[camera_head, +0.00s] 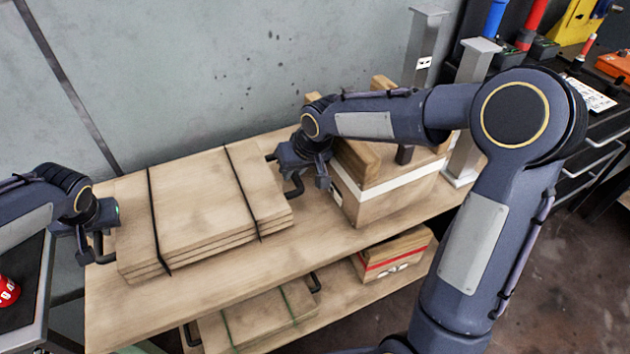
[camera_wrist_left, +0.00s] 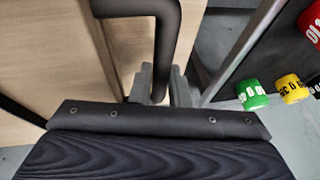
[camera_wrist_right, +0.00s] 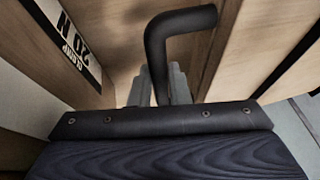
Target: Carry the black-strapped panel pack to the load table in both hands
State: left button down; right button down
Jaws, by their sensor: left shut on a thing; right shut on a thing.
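The black-strapped panel pack (camera_head: 198,205) is a stack of flat wooden boards with two black straps. It lies on the upper shelf of a wooden rack (camera_head: 330,250) in the head view. My left gripper (camera_head: 95,250) is at the pack's left end, shut on a black bar handle (camera_wrist_left: 166,45). My right gripper (camera_head: 290,180) is at the pack's right end, shut on another black bar handle (camera_wrist_right: 165,50). The pack's wood and a black strap also show in the right wrist view (camera_wrist_right: 265,45). I cannot tell whether the pack touches the shelf.
A white-banded wooden crate (camera_head: 385,195) stands close to the right of my right gripper. A green-strapped pack (camera_head: 260,320) and a red-banded box (camera_head: 395,255) are on the lower shelf. Grey posts (camera_head: 470,110) stand behind the crate. A wall is behind the rack.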

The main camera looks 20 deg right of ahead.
pick_arm(q)
jog(key=shift+r, duration=0.2)
pick_arm(e)
jog(key=shift+r, duration=0.2)
pick_arm(q)
jog(key=shift+f, duration=0.2)
pick_arm(e)
jog(key=shift+f, duration=0.15)
